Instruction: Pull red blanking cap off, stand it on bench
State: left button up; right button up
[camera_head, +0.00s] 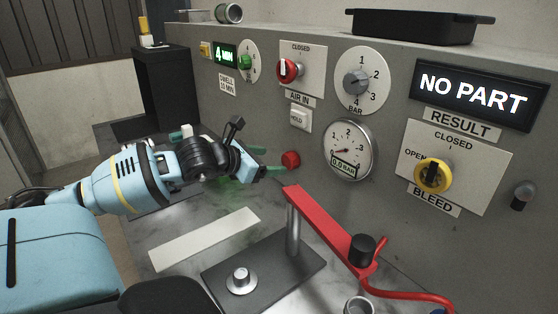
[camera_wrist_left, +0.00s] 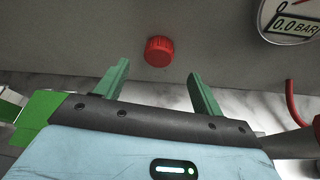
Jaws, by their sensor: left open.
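The red blanking cap (camera_head: 291,159) is on the grey panel's front face, low down and left of the pressure gauge. In the left wrist view the ribbed cap (camera_wrist_left: 159,51) shows ahead of my gripper, centred between the fingers. My left gripper (camera_head: 271,169) is open and empty, with its green fingers pointing at the cap. Its fingertips (camera_wrist_left: 155,70) look short of the cap, not touching it. The bench (camera_head: 190,278) lies below, grey and marbled. My right gripper is not in view.
A red clamp arm (camera_head: 325,227) on a post over a dark plate (camera_head: 265,275) stands front right, with a red hose (camera_head: 400,292). The gauge (camera_head: 347,149) is right of the cap. A pale strip (camera_head: 205,239) lies on the bench.

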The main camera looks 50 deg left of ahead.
aim_at(286, 160)
pick_arm(q)
jog(key=shift+x, duration=0.85)
jog(key=shift+w+a+f+b, duration=0.1)
jog(key=shift+w+b, duration=0.1)
jog(key=shift+w, duration=0.15)
jog(key=shift+w+f+b, duration=0.15)
jog(key=shift+w+b, duration=0.05)
jog(key=shift+w, duration=0.1)
jog(key=shift+w+f, duration=0.2)
jog(key=shift+w, duration=0.25)
jog(key=shift+x, duration=1)
jog(key=shift+w+f, duration=0.2)
jog(key=shift+w, duration=0.35)
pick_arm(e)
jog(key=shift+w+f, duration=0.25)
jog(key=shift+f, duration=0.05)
